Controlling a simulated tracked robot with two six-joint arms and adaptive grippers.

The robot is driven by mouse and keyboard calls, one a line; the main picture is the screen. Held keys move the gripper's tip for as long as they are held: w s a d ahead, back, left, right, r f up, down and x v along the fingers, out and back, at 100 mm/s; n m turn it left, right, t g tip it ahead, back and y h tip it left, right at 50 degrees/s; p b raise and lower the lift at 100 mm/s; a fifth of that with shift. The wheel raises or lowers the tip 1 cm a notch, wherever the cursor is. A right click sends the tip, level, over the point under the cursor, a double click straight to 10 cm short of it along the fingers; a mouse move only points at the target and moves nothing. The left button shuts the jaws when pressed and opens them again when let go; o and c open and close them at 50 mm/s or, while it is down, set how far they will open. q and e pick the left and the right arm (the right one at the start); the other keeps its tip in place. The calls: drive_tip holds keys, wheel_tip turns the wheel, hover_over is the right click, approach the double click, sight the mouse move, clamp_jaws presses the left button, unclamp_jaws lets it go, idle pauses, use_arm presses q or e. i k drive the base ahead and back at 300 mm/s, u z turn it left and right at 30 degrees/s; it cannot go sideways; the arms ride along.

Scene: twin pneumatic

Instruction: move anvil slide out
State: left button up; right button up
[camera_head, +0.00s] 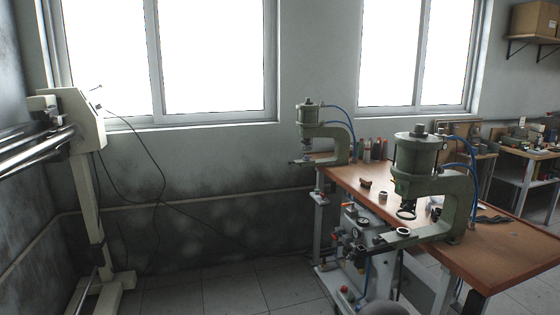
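Two green pneumatic presses stand on the wooden bench at the right. The near press (419,157) has a C-shaped frame with a ring-shaped tool (406,210) under its head. Its lower arm (388,245) sticks out past the bench's left edge and bears a small round ring-like piece (403,231), which looks like the anvil part. The far press (307,115) is smaller in view and has a similar lower arm (302,161) pointing left. I cannot tell how far either anvil slide is drawn out. Neither of my grippers is in view.
The wooden bench (500,262) holds small dark parts (365,183) and several bottles (366,150). A valve and gauge panel (358,232) sits below its left edge. A pale machine stand (88,190) with metal bars is at left. The tiled floor (230,290) between is clear.

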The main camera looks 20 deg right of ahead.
sight(303, 161)
drive_tip(key=i, duration=2.05)
drive_tip(key=z, duration=1.3)
drive_tip(key=k, duration=0.55)
drive_tip(key=i, duration=0.55)
drive_tip(key=u, duration=0.05)
